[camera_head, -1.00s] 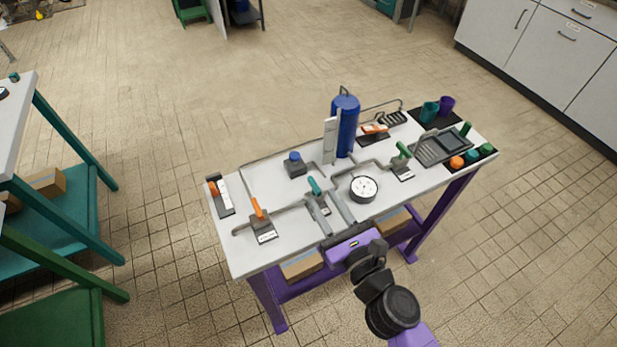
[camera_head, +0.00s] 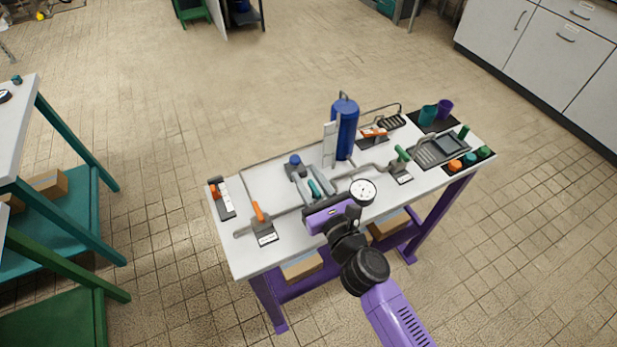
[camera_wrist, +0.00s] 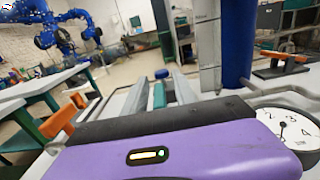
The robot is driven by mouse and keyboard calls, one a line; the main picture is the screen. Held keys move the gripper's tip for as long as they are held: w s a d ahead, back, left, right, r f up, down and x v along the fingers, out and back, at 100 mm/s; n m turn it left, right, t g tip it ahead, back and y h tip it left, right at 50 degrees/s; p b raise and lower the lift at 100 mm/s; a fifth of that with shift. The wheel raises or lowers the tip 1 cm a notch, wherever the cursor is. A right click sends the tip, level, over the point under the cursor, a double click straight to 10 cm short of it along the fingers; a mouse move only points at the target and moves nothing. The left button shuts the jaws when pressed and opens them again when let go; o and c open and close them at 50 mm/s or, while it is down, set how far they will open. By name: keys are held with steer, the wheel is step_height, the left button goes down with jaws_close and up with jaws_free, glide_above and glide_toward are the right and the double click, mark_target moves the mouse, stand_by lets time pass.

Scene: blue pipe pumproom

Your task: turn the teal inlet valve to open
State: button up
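The teal inlet valve handle (camera_head: 314,188) is on the white bench top, left of the pressure gauge. In the wrist view the teal handle (camera_wrist: 159,96) stands between my two grey fingers, with a narrow gap seeming to show on each side. My gripper (camera_head: 304,173) is open around the handle, its fingers pointing toward the back of the bench; it also shows in the wrist view (camera_wrist: 160,76). The purple gripper body hides the valve's base and label. Contact with the handle cannot be told.
A round white gauge (camera_head: 362,191) sits close right of my gripper. An orange-handled valve (camera_head: 258,212) is to the left. A blue-capped fitting (camera_head: 295,160) lies just beyond my fingertips. A tall blue cylinder (camera_head: 346,130) and a green-handled valve (camera_head: 402,154) stand farther right.

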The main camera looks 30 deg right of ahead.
jaws_close()
steer(key=shift+r+y+p, duration=0.15)
steer(key=shift+y+p, duration=0.15)
steer(key=shift+p, duration=0.2)
steer(key=shift+r+n+y+p, duration=0.15)
steer(key=shift+n+y+p, duration=0.45)
steer(key=shift+p, duration=0.4)
steer(key=shift+a+n+y+p, duration=0.2)
steer(key=shift+n+y+p, duration=0.5)
steer(key=shift+y+p, duration=0.4)
steer(key=n+y, duration=0.1)
steer(key=n+g+y, duration=0.1)
steer(key=y, duration=0.1)
steer(key=n+g+y+p, duration=0.1)
steer(key=y, duration=0.1)
steer(key=shift+s+a+f, duration=0.1)
steer(key=shift+a+f, duration=0.15)
steer(key=shift+a, duration=0.15)
steer(key=shift+s+a+n+g+y+b, duration=0.15)
steer(key=shift+n+g+y+b, duration=0.05)
steer(key=shift+n+g+y, duration=0.65)
steer(key=shift+s+a+n+g+y+b, duration=0.15)
steer(key=shift+a+n+g+y+b, duration=0.1)
steer(key=shift+n+g+y, duration=0.6)
steer(key=shift+s+a+n+g+y+b, duration=0.1)
steer(key=shift+s+n+g+y+b, duration=0.1)
steer(key=shift+n+g+y, duration=0.6)
steer(key=shift+y, duration=0.3)
